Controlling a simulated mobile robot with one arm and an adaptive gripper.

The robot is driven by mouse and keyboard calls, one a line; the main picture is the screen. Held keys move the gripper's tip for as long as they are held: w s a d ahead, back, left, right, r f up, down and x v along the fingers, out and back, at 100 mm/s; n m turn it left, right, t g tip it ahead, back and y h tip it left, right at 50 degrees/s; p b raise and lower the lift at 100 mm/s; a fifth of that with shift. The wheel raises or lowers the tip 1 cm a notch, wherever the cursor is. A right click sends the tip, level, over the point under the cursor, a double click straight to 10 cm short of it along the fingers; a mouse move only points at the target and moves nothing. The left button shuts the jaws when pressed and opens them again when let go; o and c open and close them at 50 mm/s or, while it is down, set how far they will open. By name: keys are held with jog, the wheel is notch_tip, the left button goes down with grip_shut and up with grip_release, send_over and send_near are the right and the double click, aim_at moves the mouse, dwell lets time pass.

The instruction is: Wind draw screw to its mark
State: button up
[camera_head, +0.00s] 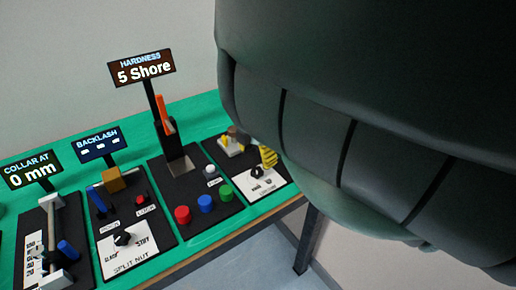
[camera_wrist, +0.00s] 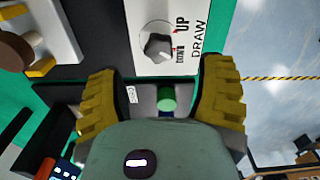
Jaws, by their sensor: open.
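The draw panel shows in the wrist view as a white plate (camera_wrist: 147,15) marked "UP" and "DRAW", part of the lettering cut off. A green button (camera_wrist: 167,98) shows in the gap between the fingers. In the head view, the yellow of my gripper (camera_head: 268,157) is over the far right panel (camera_head: 268,186), hiding part of it. A brown round part (camera_wrist: 15,50) with yellow pieces, upper left in the wrist view, may be the screw's handle.
In the head view, red (camera_head: 182,214), blue (camera_head: 205,203) and green buttons (camera_head: 225,193) stand left of the draw panel, below an orange-handled lever (camera_head: 165,115) and a "5 Shore" display (camera_head: 142,68). Split nut (camera_head: 125,238) and collar panels are further left. My arm covers the right side.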

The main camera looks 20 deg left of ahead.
jog(key=shift+w+d+r, duration=0.1)
jog(key=shift+w+r, duration=0.05)
jog(key=shift+r, duration=0.7)
jog(key=shift+r, duration=0.1)
